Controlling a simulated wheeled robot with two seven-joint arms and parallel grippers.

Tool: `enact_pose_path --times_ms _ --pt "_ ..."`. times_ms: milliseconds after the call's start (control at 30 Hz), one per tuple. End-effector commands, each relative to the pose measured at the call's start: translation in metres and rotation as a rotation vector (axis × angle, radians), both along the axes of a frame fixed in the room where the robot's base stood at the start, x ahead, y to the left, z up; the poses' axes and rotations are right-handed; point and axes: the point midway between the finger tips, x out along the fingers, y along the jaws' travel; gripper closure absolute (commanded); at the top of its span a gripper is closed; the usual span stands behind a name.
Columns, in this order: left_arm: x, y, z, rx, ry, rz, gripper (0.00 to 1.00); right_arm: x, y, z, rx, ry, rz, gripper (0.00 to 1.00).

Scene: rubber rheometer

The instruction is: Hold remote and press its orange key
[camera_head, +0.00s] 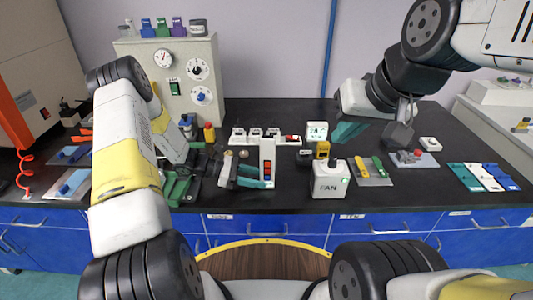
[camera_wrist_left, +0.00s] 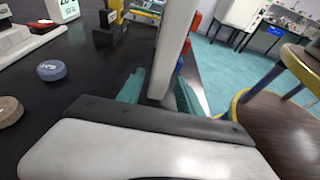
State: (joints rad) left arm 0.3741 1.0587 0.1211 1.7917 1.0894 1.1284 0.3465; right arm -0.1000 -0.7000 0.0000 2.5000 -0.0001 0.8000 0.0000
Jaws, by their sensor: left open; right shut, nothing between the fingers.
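The white remote (camera_head: 267,150) stands upright near the middle of the bench, with an orange-red key and blue keys low on its face. My left gripper (camera_head: 254,176) is open around its lower part. In the left wrist view the remote (camera_wrist_left: 174,45) rises between the two teal fingers (camera_wrist_left: 160,95), and its keys show only edge-on at the right. I cannot tell whether the fingers touch it. My right gripper (camera_head: 346,131) is shut and empty, raised to the right of the remote above the bench.
A white FAN box (camera_head: 330,181) stands right of the remote, with a yellow device (camera_head: 322,150) and a small display (camera_head: 317,131) behind. A white rack (camera_head: 250,138) lies behind the remote. A grey mat (camera_head: 371,172) with tools lies farther right. The bench's front edge is close.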

Motion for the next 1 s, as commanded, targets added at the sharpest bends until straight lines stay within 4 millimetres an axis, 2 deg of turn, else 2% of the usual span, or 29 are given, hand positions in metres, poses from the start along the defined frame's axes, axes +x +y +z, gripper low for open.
enact_pose_path --times_ms 200,567,600,800,1000 --pt "0.000 -0.018 -0.006 0.000 0.000 -0.001 0.57 0.000 0.000 0.000 0.000 0.000 0.000 1.00" --pt "0.000 -0.022 -0.007 0.000 0.000 -0.001 0.57 0.000 0.000 0.000 0.000 0.000 0.000 1.00" --pt "0.000 -0.022 -0.007 0.000 0.000 -0.001 0.59 0.000 0.000 0.000 0.000 0.000 0.000 1.00" --pt "0.000 -0.022 -0.007 0.000 0.000 -0.001 0.95 0.000 0.000 0.000 0.000 0.000 0.000 1.00" --pt "0.000 -0.022 -0.007 0.000 0.000 -0.001 0.95 0.000 0.000 0.000 0.000 0.000 0.000 1.00"
